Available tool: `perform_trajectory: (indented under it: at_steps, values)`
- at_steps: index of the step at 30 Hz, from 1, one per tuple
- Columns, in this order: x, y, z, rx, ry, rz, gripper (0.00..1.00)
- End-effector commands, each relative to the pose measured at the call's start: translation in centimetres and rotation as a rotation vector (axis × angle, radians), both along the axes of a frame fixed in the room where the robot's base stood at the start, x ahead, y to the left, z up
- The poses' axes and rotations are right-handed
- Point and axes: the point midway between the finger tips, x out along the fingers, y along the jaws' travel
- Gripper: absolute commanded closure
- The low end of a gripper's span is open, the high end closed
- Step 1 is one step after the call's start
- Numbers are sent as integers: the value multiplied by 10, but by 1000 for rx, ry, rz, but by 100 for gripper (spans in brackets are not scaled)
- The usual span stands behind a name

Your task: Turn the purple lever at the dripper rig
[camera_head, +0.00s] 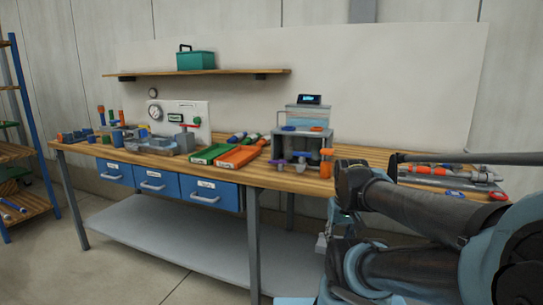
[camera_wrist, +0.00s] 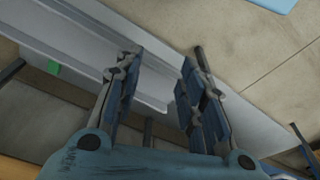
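The dripper rig (camera_head: 303,141) stands on the workbench, right of the middle in the head view. It is a grey frame with a clear tank and a small dark display on top. A purple lever (camera_head: 288,128) shows at the upper front of the rig. Smaller purplish parts (camera_head: 280,163) show low at its front; their shape is too small to tell. My gripper (camera_wrist: 163,65) is open and empty in the wrist view, fingers apart. It is away from the rig, and no lever shows in the wrist view.
The wooden workbench (camera_head: 160,158) holds a green tray (camera_head: 209,154), an orange tray (camera_head: 238,157), a gauge panel (camera_head: 178,115) and loose parts. An orange bottle (camera_head: 326,163) stands by the rig's right front. Pipes (camera_head: 447,173) lie at the bench's right, behind my arm.

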Motion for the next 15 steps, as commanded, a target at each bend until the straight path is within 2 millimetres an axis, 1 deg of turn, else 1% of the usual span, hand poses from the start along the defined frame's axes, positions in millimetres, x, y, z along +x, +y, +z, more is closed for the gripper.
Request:
perform_trajectory:
  at_steps: [10, 12, 14, 15]
  values:
    - [0, 0, 0, 0, 0, 1, 63]
    - [-7, 1, 8, -1, -10, 9, 63]
    - [-3, 2, 14, -4, -8, 30, 63]
    - [1, 3, 22, -6, -6, 51, 63]
